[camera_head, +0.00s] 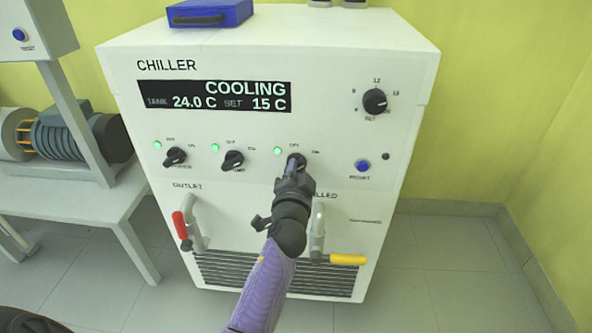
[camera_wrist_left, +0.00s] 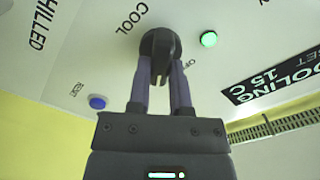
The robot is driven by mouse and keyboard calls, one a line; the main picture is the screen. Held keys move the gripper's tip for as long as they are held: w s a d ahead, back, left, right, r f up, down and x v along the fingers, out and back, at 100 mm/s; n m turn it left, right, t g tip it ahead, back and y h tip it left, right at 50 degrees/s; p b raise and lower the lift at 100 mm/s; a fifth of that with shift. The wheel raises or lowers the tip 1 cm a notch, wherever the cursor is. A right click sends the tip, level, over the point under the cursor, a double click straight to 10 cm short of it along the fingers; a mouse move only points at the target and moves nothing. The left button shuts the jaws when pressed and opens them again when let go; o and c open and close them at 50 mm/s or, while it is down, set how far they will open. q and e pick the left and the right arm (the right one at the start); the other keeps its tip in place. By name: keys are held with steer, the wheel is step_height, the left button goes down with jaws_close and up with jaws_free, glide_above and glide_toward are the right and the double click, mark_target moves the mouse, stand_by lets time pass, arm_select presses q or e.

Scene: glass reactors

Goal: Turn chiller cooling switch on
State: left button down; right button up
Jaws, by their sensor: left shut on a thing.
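The chiller (camera_head: 330,60) is a white cabinet whose dark display (camera_head: 215,95) reads COOLING, tank 24.0 C, set 15 C. Its front has a row of three black rotary switches, each with a lit green lamp. The rightmost is the cooling switch (camera_head: 296,161), labelled COOL in the left wrist view (camera_wrist_left: 158,46). Its green lamp (camera_wrist_left: 209,39) is lit. My left gripper (camera_wrist_left: 163,80) is shut on this switch knob, one finger on each side. In the head view my left gripper (camera_head: 295,172) partly hides the knob. My right gripper is not in view.
Two other switches (camera_head: 232,160) (camera_head: 175,156) sit to the left. A red-handled valve (camera_head: 181,225) and a yellow-handled valve (camera_head: 348,259) stick out below. A blue reset button (camera_head: 362,166) and a black dial (camera_head: 375,101) are on the right. A blue case (camera_head: 209,13) lies on top.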

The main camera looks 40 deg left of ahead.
arm_select(q)
steer(key=shift+m, duration=0.6)
steer(key=shift+f+m, duration=0.1)
steer(key=shift+m, duration=0.2)
steer(key=c, duration=0.5)
jaws_free()
steer(key=shift+c, duration=0.2)
